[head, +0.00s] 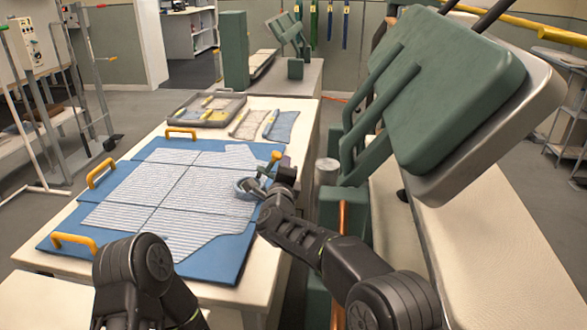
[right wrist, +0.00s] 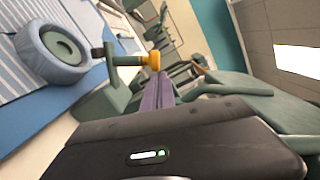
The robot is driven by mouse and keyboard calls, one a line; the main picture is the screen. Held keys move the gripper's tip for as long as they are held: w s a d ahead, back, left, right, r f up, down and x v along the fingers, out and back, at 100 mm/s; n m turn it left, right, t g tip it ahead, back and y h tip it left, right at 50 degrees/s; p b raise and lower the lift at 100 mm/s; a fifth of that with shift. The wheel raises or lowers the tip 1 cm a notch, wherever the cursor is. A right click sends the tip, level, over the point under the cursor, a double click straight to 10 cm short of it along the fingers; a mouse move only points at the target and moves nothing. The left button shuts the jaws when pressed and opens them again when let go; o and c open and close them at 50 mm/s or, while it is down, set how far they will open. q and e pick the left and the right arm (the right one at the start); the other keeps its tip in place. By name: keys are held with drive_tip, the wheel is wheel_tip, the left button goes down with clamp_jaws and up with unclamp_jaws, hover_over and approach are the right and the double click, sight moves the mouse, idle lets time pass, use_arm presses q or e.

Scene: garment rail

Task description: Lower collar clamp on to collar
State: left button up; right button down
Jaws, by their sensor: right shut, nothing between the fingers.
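A blue-striped garment (head: 170,195) lies flat on a blue board (head: 225,262). At its right edge is the light-blue ring-shaped collar (head: 243,186), which also shows in the right wrist view (right wrist: 40,62). The collar clamp (head: 268,167) is at the collar. The wrist view shows its round grey-green pad (right wrist: 62,46) inside the ring, and a green arm with a yellow-orange knob (right wrist: 153,61). I cannot tell whether the pad presses on the cloth. My right gripper (head: 276,180) is shut and empty; its purple fingers (right wrist: 158,92) are close by the knob. My left gripper is out of view.
The board has yellow handles (head: 102,172) along its edges. A grey tray (head: 206,110) and folded cloths (head: 270,124) lie farther back on the table. A large green padded press (head: 455,90) leans over at the right.

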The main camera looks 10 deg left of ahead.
drive_tip(key=a+n, duration=0.1)
drive_tip(key=a+n+p, duration=0.1)
drive_tip(key=n, duration=0.1)
drive_tip(key=shift+r+n, duration=0.15)
drive_tip(key=shift+n, duration=0.15)
drive_tip(key=shift+a+f+n+g, duration=0.2)
drive_tip(key=shift+a+n+g, duration=0.15)
drive_tip(key=shift+n, duration=0.15)
drive_tip(key=shift+a, duration=0.15)
drive_tip(key=shift+a+f, duration=0.1)
drive_tip(key=shift+a, duration=0.05)
drive_tip(key=shift+s, duration=0.15)
drive_tip(key=shift+s, duration=0.5)
drive_tip(key=b, duration=0.2)
approach(274, 160)
drive_tip(key=shift+s, duration=0.1)
drive_tip(key=shift+f, duration=0.1)
